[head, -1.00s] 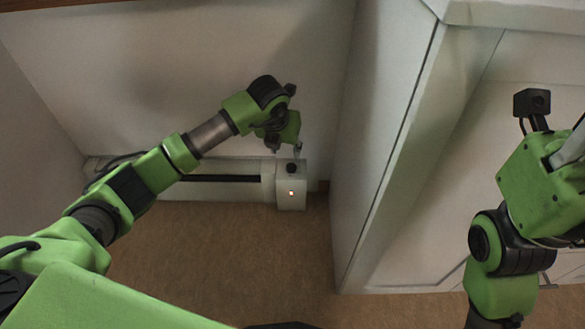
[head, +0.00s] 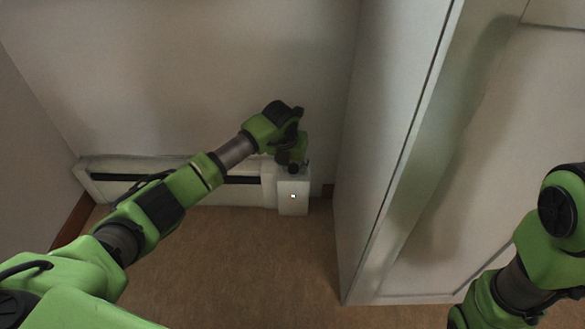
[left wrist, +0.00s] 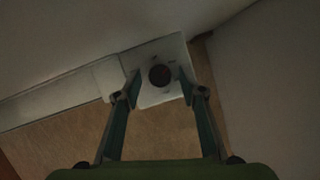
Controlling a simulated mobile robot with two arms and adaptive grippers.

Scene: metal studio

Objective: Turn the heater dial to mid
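The white baseboard heater (head: 250,193) runs low along the back wall, and its control box (head: 293,198) is at the right end. The dark round heater dial (head: 293,169) sits on top of the box, partly hidden by my gripper in the head view. In the left wrist view the dial (left wrist: 160,75) shows whole, with small marks around it. My left gripper (left wrist: 160,88) is open over the box, one finger on each side of the dial, with gaps showing between. In the head view my left gripper (head: 298,160) is just above the dial. My right gripper is out of view.
A tall white cabinet (head: 400,150) stands close to the right of the control box. The brown carpet (head: 230,260) in front of the heater is clear. A small light (head: 293,196) glows on the box front.

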